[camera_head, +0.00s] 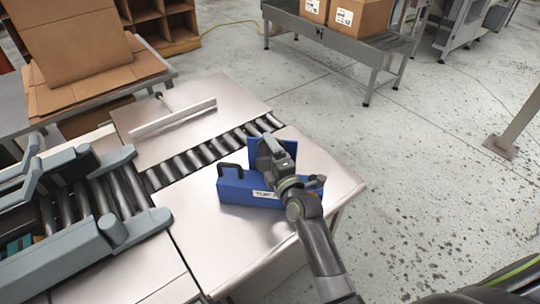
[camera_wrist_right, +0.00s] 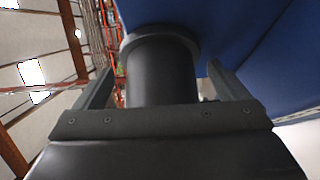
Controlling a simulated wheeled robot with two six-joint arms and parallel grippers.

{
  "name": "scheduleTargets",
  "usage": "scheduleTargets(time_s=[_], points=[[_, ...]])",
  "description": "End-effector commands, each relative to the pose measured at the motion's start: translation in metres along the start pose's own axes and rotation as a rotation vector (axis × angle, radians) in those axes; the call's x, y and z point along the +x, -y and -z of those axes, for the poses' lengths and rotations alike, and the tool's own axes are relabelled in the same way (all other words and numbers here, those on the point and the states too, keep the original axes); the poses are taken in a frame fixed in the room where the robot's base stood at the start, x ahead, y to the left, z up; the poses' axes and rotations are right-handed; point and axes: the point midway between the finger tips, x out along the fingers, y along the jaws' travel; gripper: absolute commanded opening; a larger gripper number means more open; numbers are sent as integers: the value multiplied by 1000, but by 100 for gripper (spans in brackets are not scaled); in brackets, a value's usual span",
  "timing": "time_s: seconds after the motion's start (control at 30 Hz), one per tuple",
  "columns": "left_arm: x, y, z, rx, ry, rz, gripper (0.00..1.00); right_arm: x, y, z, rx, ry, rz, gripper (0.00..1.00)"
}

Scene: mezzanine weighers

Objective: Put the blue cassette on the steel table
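The blue cassette (camera_head: 237,191) is on the bare steel top (camera_head: 215,250) in front of a roller strip. Its low front part has a white label with "TOP" on it and a black handle (camera_head: 230,170) at its left. A blue upright part (camera_head: 287,140) rises behind. My right gripper (camera_head: 268,152) is over the cassette and hides its middle. In the right wrist view its two fingers (camera_wrist_right: 162,80) stand on either side of a black cylindrical grip (camera_wrist_right: 162,72), with narrow gaps beside it. Blue surface (camera_wrist_right: 235,30) fills the upper right there. My left gripper is out of view.
A grey roller machine (camera_head: 75,250) stands at the left. A T-shaped metal bar (camera_head: 172,118) lies on the rear steel plate (camera_head: 225,90). Brown cartons (camera_head: 75,45) lie on a table at upper left. A grey bench (camera_head: 330,38) with boxes is behind.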

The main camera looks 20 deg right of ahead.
Motion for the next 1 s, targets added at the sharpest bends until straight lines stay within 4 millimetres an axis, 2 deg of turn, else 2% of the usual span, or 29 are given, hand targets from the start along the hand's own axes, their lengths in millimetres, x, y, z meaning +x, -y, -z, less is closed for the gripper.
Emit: scheduleTargets(time_s=[0.3,0.37,1.0], points=[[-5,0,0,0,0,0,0,0,-4,0,-1,0,0,94],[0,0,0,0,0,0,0,-5,0,0,0,1,1,94],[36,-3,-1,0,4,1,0,-104,1,0,1,2,1,94]])
